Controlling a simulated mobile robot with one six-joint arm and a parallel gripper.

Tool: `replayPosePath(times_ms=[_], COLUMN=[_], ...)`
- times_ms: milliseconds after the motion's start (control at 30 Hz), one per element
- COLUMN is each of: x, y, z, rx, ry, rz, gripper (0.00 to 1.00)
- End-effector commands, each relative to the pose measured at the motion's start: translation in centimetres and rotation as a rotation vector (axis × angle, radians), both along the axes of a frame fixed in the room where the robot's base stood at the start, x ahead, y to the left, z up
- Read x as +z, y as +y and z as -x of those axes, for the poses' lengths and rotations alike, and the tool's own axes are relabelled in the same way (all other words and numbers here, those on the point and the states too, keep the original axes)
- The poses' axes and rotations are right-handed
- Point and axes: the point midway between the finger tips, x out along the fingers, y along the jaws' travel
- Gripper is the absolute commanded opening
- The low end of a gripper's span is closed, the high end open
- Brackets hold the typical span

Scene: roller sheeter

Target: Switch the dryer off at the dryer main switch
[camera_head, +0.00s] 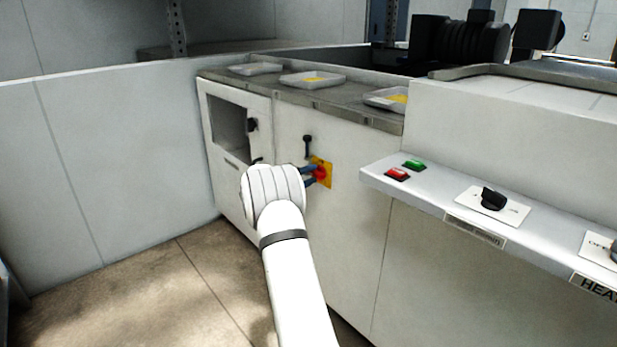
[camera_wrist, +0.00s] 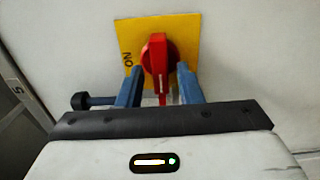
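The dryer main switch is a red rotary handle (camera_wrist: 158,62) on a yellow plate (camera_wrist: 187,28) on the white cabinet front. In the wrist view its bar runs up and down, and the word ON shows sideways on the plate, left of the handle. The red handle (camera_head: 321,173) and yellow plate (camera_head: 327,182) also show in the head view, partly hidden by my gripper (camera_head: 310,174). In the wrist view, my gripper (camera_wrist: 160,76) has one blue finger on each side of the handle, with visible gaps to it. It is open; contact is not visible.
A white ledge (camera_head: 440,205) juts out at right with a red button (camera_head: 397,174), a green button (camera_head: 414,165) and a black knob (camera_head: 493,198). Trays (camera_head: 312,80) stand on the counter above. Floor at left is clear.

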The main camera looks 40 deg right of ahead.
Motion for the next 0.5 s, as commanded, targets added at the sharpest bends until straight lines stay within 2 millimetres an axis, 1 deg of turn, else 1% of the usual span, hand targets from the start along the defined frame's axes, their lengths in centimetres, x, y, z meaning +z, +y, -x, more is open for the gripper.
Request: replayPosePath(times_ms=[300, 367, 500], x=[0.0, 0.0, 0.2], y=[0.2, 0.7, 2.8], z=[0.0, 0.0, 0.1], rx=[0.0, 0.001, 0.002], ry=[0.0, 0.0, 0.001], rz=[-0.001, -0.001, -0.001], gripper=[0.37, 0.37, 0.37])
